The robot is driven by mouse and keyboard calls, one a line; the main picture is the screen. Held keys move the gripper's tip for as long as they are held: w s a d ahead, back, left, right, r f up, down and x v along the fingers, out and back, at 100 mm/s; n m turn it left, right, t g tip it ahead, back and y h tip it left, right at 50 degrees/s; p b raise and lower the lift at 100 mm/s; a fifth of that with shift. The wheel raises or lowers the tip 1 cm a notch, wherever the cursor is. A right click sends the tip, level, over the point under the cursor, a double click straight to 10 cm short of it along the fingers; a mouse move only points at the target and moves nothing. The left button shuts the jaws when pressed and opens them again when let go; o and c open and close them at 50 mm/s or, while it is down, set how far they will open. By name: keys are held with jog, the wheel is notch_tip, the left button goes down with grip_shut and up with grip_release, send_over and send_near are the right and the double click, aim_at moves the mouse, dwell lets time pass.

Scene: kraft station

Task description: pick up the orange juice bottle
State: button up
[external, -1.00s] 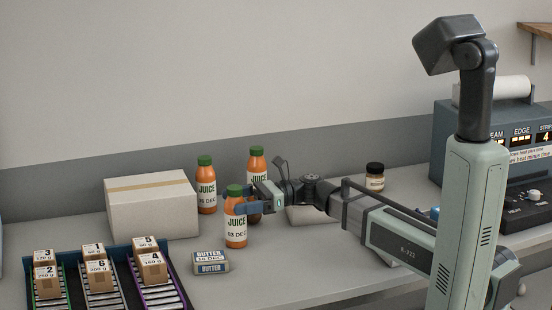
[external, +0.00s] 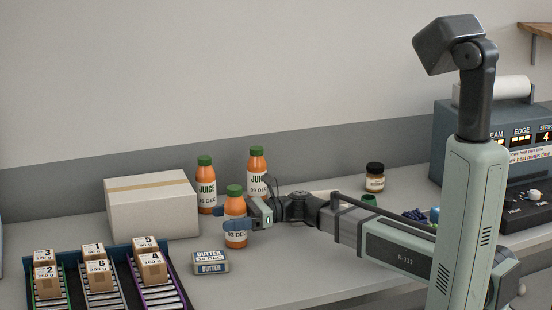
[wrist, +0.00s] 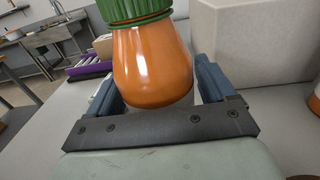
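Three orange juice bottles with green caps and white labels stand upright on the counter: a front bottle (external: 235,205), a back-left bottle (external: 206,186) and a back-right bottle (external: 257,172). My gripper (external: 237,225) is low at the front bottle, with a blue finger across its label. In the wrist view, the front bottle's orange shoulder (wrist: 152,65) and green cap lie between my two blue fingers (wrist: 160,92). The fingers are spread around it and look open; contact is hard to tell. The lower part of the bottle is hidden there.
A cardboard box (external: 152,210) stands left of the bottles. A butter pack (external: 211,262) lies in front. A blue rack (external: 176,281) holds numbered parcels at front left. A dark-lidded jar (external: 375,178) and a grey machine (external: 450,140) are at right.

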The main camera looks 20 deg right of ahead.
jog(key=c, duration=1)
jog(key=shift+c, duration=0.5)
jog(key=shift+r, duration=0.1)
